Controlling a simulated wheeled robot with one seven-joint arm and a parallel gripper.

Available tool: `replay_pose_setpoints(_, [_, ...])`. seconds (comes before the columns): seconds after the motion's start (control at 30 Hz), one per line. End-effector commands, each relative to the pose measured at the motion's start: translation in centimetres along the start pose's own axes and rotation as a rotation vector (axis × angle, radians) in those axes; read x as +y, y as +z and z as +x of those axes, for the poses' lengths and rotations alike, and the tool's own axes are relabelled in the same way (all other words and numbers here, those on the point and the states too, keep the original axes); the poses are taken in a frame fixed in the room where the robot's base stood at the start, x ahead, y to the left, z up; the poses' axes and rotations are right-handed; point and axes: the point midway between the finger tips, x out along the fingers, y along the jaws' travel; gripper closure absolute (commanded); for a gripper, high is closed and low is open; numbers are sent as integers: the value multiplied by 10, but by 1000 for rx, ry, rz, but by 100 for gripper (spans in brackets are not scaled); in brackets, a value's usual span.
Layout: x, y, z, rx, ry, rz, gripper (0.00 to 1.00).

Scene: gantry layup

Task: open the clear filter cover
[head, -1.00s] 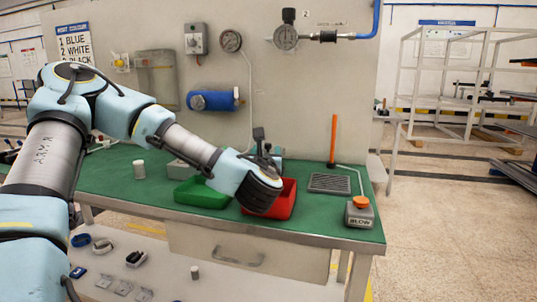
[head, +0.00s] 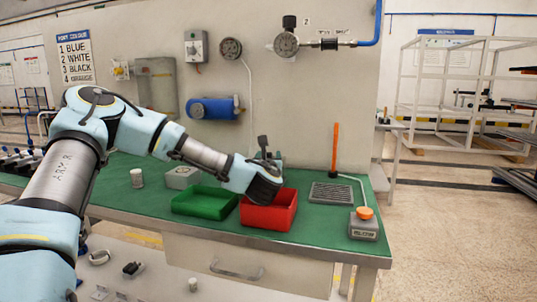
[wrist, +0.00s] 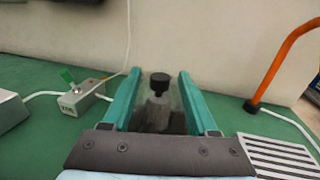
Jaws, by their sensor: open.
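A clear, greyish see-through panel (head: 157,85) is mounted on the wall at upper left in the head view. It looks like the clear cover and hangs flat and shut; I cannot tell what is behind it. My gripper (wrist: 158,92) is low over the back of the bench, behind the red bin, well below and right of that panel. Its teal fingers are apart. A grey post with a black knob (wrist: 159,79) shows between them in the wrist view, beyond or between the fingertips; contact cannot be told. The panel is outside the wrist view.
A red bin (head: 268,218) and a green bin (head: 205,207) stand on the green bench. An orange upright rod (head: 335,148), a slotted plate (head: 332,194) and a button box (head: 363,226) are at right. A blue cylinder (head: 214,108) hangs on the wall.

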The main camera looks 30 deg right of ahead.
Motion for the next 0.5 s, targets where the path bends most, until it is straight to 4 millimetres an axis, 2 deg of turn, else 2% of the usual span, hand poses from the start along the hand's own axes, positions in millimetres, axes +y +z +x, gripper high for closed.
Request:
replay_pose_setpoints(0.1, [0,0,6,-1,1,0,41])
replay_pose_setpoints(0.37, [0,0,7,-1,0,1,41])
replay_pose_setpoints(0.5, [0,0,6,-1,0,0,55])
